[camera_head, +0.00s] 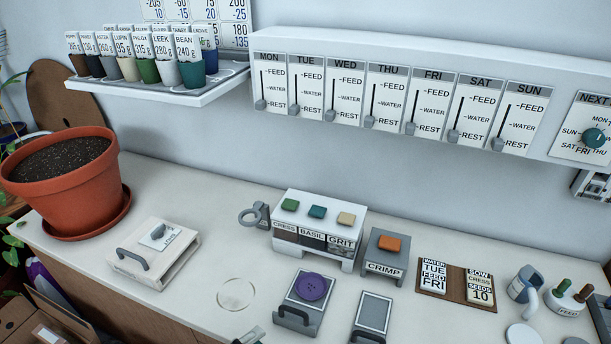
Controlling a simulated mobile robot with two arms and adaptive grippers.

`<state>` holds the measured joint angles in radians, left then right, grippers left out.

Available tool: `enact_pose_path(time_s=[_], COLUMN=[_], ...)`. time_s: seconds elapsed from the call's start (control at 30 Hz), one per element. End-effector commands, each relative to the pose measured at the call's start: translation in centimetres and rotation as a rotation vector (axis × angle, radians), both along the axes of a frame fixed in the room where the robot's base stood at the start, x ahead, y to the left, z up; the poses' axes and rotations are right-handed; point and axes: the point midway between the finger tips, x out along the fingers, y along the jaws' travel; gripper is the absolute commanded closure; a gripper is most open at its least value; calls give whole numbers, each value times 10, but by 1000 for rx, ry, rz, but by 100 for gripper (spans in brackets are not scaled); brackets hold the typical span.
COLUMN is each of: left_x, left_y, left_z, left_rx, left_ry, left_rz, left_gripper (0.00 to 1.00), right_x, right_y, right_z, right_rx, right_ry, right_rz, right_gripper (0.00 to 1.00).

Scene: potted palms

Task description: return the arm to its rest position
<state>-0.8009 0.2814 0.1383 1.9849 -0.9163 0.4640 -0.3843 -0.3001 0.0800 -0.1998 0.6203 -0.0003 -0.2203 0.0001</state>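Neither of my grippers can be made out in the head view, and no arm of mine clearly shows. A small grey-green piece (251,337) is cut off by the bottom edge; I cannot tell what it is. The white weekday panel (400,55) runs along the wall, and its grey sliders all sit low, by REST. The green dial (594,138) is at its right. On the bench, the dispenser block (318,205) has green, teal and tan buttons, and the CRIMP block (384,268) has an orange button.
A large terracotta pot (65,190) of soil stands at the left. Seed cups fill a wall shelf (205,95). A white box (178,262), a purple disc (311,287), a card board (457,298) and a blue-grey mug (524,284) occupy the bench. Bare bench lies around the clear ring (236,294).

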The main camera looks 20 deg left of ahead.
Motion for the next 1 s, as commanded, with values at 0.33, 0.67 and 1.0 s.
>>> enact_pose_path(time_s=[0.33,0.67,1.0], left_x=[38,42,-22], left_y=[38,83,34], left_z=[19,2,-35], left_rx=[-153,-556,-828], left_ry=[50,350,832], left_rz=[293,837,1153], left_gripper=[74,74,74], right_x=[0,0,0], right_y=[0,1,1], right_z=[0,0,0], right_rx=[0,1,1], right_ry=[0,0,0], right_rz=[0,-1,0], right_gripper=[74,74,74])
